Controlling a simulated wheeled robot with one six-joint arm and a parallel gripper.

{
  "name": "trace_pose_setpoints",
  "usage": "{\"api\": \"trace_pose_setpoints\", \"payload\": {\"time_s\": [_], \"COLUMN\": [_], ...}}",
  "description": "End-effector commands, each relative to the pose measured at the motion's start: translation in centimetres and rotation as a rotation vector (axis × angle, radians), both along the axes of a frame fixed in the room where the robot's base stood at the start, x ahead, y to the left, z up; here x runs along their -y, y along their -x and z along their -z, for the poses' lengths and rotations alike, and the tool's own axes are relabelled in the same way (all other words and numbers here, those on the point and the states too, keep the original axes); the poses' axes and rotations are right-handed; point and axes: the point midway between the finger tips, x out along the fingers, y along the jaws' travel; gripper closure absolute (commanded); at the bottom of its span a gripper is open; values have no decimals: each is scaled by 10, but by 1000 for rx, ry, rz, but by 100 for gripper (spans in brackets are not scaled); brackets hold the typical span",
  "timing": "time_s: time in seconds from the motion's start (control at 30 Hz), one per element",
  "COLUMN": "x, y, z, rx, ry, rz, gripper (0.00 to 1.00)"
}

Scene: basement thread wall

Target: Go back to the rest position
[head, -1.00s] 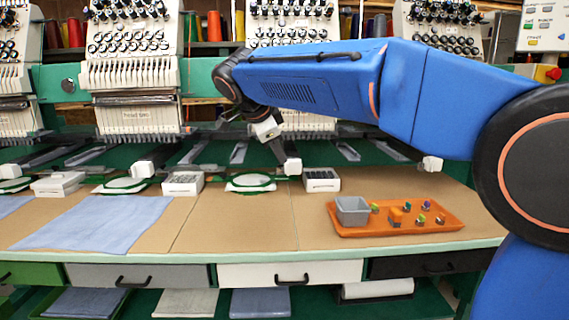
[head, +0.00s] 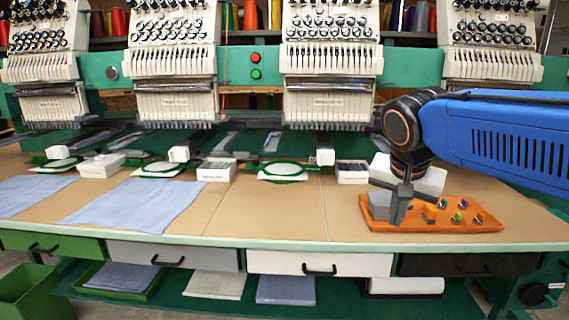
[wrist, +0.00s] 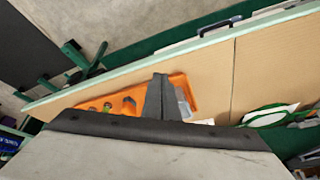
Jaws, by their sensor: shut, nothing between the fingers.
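My gripper (head: 398,212) hangs over the left part of the orange tray (head: 470,226) in the head view, its fingers together and empty. It covers part of the grey bin (head: 378,206) at the tray's left end. In the wrist view the shut fingers (wrist: 158,85) show in front of the orange tray (wrist: 135,92), with the grey bin (wrist: 184,104) just beside them. I cannot tell how high the fingertips are above the tray.
Several small coloured pieces (head: 461,217) lie in the tray. A white box (head: 352,172) and a green hoop (head: 283,171) sit behind and left. A blue cloth (head: 140,200) lies further left. Embroidery machines (head: 332,100) line the back. The tan tabletop (head: 285,215) between is clear.

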Motion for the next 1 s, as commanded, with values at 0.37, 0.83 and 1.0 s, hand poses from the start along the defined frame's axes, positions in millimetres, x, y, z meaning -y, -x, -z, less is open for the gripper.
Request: {"api": "trace_pose_setpoints", "payload": {"time_s": [0.37,0.83,1.0], "x": [39,43,43], "y": [113,165,165], "z": [97,157,157], "rx": [-38,-19,-19], "ry": [36,78,78], "rz": [-379,-588,-588], "gripper": [100,100,100]}}
